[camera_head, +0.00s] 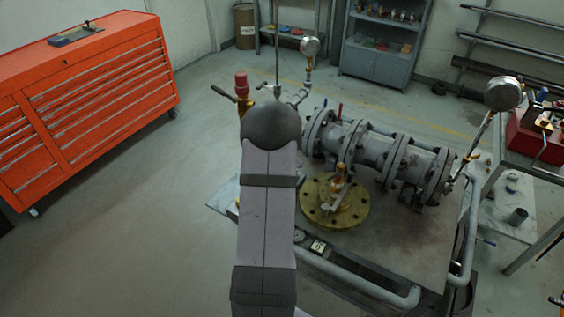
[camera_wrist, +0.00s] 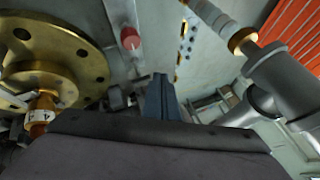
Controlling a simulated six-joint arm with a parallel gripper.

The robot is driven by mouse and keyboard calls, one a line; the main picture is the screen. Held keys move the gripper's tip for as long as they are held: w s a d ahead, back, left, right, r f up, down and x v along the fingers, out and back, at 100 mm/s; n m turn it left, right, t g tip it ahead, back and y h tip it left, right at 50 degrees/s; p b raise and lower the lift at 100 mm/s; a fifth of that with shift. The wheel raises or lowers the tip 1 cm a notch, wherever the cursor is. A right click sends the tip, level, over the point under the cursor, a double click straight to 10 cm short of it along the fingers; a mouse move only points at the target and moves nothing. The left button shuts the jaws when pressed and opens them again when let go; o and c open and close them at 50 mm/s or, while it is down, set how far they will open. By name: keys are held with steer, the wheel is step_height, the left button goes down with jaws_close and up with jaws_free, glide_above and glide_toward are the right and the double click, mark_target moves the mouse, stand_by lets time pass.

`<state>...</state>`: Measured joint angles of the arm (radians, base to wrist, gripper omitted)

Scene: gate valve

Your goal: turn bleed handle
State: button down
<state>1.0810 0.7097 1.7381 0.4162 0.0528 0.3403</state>
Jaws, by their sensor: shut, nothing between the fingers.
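A brass-coloured round flange (camera_head: 318,213) lies on the bench, with a small brass fitting (camera_head: 340,180) and a pale lever (camera_head: 335,204) on top. I cannot tell for certain which lever is the bleed handle. In the wrist view the flange (camera_wrist: 88,62) is at the left, with the brass fitting (camera_wrist: 42,108) and pale lever (camera_wrist: 14,96) at its lower edge. My gripper (camera_wrist: 160,82) is shut and empty in the wrist view, to the right of the flange and apart from the fitting. In the head view my arm hides the gripper.
A flanged grey pipe assembly (camera_head: 370,147) stands behind the brass flange, with gauges (camera_head: 310,46) at its ends. A red-tipped part (camera_wrist: 130,38) and grey pipework (camera_wrist: 290,80) show in the wrist view. An orange tool cabinet (camera_head: 95,100) stands left; open floor lies beside it.

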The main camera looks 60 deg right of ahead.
steer(key=c, duration=1.8)
jaws_free()
steer(key=o, duration=0.4)
steer(key=shift+f+b, duration=0.35)
steer(key=shift+b, duration=0.2)
steer(key=shift+o, duration=0.2)
steer(key=f+n+h+b, duration=0.1)
steer(key=b, duration=0.2)
steer(key=f+n+h+b, duration=0.1)
steer(key=f+b, duration=0.1)
steer(key=b, duration=0.1)
steer(key=s+d+f+n+h+b, duration=0.1)
steer(key=b, duration=0.3)
steer(key=shift+f, duration=0.3)
steer(key=s+f+n+h+b, duration=0.1)
steer(key=h+b, duration=0.1)
steer(key=b, duration=0.2)
steer(key=shift+n, duration=0.3)
steer(key=shift+s+n+h+b, duration=0.35)
steer(key=shift+n+h+b, duration=0.15)
steer(key=shift+b, duration=0.75)
steer(key=shift+s+a+r+h+b, duration=0.2)
steer(key=shift+h+b, duration=0.1)
steer(key=shift+h, duration=0.1)
steer(key=shift+d, duration=0.2)
steer(key=shift+p+x, duration=0.75)
steer(key=shift+x, duration=5.15)
steer(key=shift+f, duration=0.15)
